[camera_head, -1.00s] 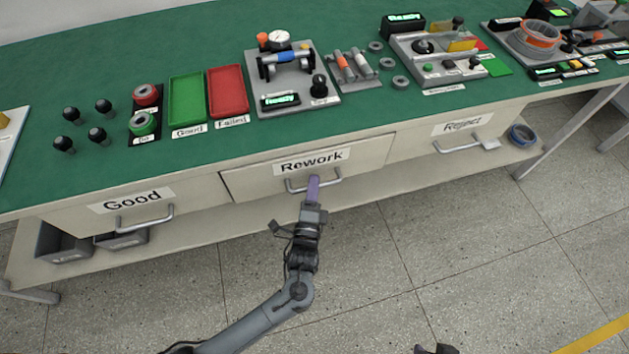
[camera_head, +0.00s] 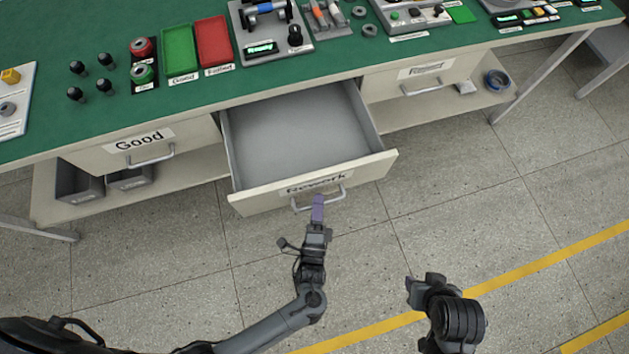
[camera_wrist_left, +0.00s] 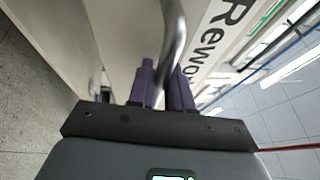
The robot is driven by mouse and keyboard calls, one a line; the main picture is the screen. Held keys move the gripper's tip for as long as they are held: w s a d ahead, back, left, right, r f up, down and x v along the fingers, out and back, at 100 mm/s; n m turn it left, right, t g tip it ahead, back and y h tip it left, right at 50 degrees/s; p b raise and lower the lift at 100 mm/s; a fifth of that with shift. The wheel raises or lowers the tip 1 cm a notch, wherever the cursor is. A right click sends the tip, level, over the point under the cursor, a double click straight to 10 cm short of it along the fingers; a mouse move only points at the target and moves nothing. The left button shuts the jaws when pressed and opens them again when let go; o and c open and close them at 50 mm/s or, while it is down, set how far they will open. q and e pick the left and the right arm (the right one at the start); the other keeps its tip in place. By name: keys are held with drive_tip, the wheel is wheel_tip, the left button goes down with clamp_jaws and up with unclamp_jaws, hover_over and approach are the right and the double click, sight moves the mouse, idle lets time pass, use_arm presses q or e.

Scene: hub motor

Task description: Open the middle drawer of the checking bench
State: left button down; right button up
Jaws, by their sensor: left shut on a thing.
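The middle drawer (camera_head: 300,135), labelled Rework, stands pulled well out of the checking bench (camera_head: 130,115), and its grey inside is empty. Its bar handle (camera_head: 334,197) is on the front panel. My left gripper (camera_head: 318,208) is shut on this handle. In the left wrist view the purple fingers (camera_wrist_left: 162,85) close around the handle bar (camera_wrist_left: 174,40), with the Rework label (camera_wrist_left: 225,35) beside it. My right gripper (camera_head: 425,283) hangs over the floor at the lower right, apart from the bench; its finger gap is not clear.
The Good drawer (camera_head: 140,145) on the left and the Reject drawer (camera_head: 424,78) on the right are shut. Trays, knobs and test devices sit on the green top. A lower shelf (camera_head: 200,165) holds grey bins (camera_head: 80,183). The floor in front is clear.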

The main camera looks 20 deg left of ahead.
use_arm(q)
drive_tip(key=shift+r, duration=0.1)
drive_tip(key=shift+s+d, duration=0.2)
drive_tip(key=shift+s, duration=0.05)
use_arm(e)
drive_tip(key=shift+w+r, duration=0.25)
drive_tip(key=shift+w, duration=0.1)
use_arm(q)
drive_tip(key=c, duration=1.1)
unclamp_jaws()
